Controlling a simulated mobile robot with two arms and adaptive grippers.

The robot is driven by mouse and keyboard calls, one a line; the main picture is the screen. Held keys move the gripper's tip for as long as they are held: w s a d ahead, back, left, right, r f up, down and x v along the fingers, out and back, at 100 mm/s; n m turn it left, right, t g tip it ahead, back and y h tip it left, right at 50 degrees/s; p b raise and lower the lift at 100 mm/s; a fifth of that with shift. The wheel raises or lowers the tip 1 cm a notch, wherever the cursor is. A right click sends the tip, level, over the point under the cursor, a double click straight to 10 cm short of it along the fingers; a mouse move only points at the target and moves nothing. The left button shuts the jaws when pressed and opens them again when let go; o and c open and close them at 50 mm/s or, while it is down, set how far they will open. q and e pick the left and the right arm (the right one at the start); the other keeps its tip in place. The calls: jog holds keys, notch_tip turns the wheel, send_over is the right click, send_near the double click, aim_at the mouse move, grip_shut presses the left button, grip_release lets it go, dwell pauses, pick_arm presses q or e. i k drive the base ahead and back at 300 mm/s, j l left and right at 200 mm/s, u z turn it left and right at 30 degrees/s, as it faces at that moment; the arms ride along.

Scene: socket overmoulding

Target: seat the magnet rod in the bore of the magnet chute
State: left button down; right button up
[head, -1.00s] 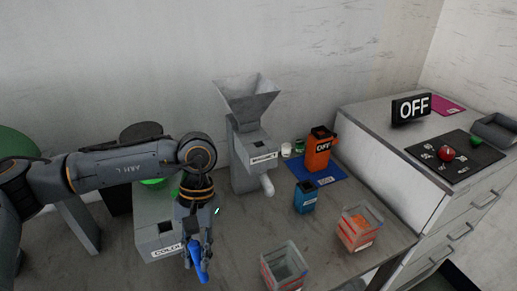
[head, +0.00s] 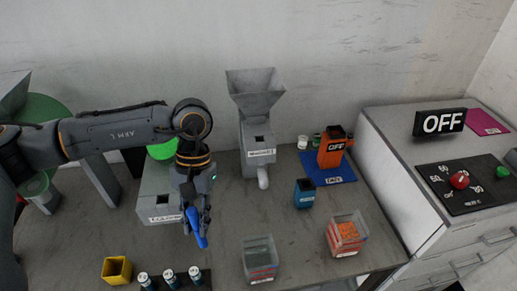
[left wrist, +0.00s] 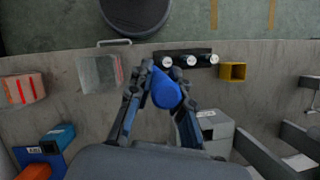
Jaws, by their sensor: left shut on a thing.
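My left gripper (head: 203,213) is shut on a blue rod-like piece (head: 201,241), which I take to be the magnet rod. The piece hangs below the fingers in the head view. In the left wrist view the blue piece (left wrist: 165,90) sits between the two fingers (left wrist: 160,100), its upper part hidden. The grey hopper machine (head: 257,120), which I take to be the magnet chute, stands to the right and farther back. It has a dark square opening (head: 259,140), a label too small to read surely and a pale spout. The blue piece is apart from it.
A grey labelled box (head: 155,205) stands just left of my gripper. Clear bins (head: 259,260), a blue container (head: 305,193) and an orange container (head: 331,152) stand to the right.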

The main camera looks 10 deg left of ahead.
aim_at(260, 153)
jog(key=i+l+u, duration=0.1)
jog(key=l+u, duration=0.25)
jog(key=l, duration=0.3)
jog(key=l+u, duration=0.35)
jog(key=l, duration=0.25)
jog(key=k+l+u, duration=0.1)
jog(key=l+u, duration=0.2)
jog(key=l, duration=0.35)
